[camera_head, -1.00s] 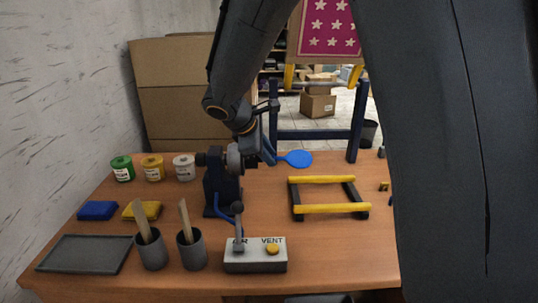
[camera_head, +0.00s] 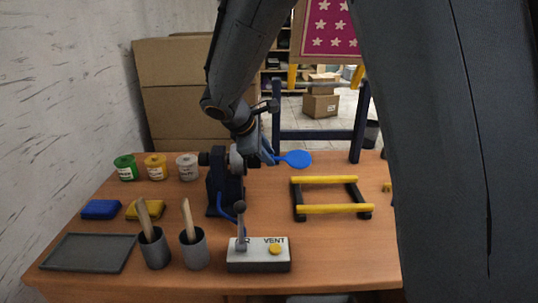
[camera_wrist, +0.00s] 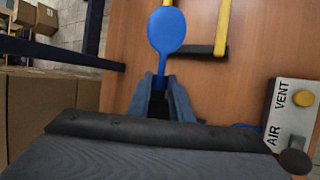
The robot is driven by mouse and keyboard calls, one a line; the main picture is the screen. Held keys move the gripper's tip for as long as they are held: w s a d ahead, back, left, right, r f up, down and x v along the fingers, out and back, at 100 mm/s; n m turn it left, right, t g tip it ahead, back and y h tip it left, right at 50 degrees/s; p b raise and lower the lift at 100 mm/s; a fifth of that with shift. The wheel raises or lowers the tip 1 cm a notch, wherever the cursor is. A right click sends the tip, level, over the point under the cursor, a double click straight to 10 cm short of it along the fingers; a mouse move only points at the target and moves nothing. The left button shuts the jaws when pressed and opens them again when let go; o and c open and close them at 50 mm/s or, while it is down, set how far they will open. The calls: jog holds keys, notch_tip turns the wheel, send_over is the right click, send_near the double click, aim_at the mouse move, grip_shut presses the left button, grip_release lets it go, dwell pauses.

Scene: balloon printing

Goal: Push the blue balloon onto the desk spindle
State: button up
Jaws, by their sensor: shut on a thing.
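The blue balloon (camera_head: 298,159) is flat and paddle-shaped, with a narrow neck toward my gripper. It also shows in the wrist view (camera_wrist: 166,30), with its round body pointing away from my gripper. My gripper (camera_head: 268,153) is shut on the balloon's neck; its two fingers show in the wrist view (camera_wrist: 160,88). The desk spindle (camera_head: 225,182) is a dark stand with a grey round head, just left of my gripper in the head view. The gap between the balloon's neck end and the spindle is hidden by my gripper.
A yellow and black frame (camera_head: 331,194) lies on the desk at the right. The AIR/VENT box (camera_head: 258,262) with its lever stands at the front. Two grey cups (camera_head: 194,250) with wooden sticks, a dark tray (camera_head: 88,253) and several paint jars (camera_head: 156,167) fill the left.

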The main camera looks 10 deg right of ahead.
jog(key=o, duration=0.9)
jog(key=shift+c, duration=0.2)
jog(key=p+v, duration=0.5)
jog(key=v, duration=0.4)
jog(key=shift+p, duration=0.4)
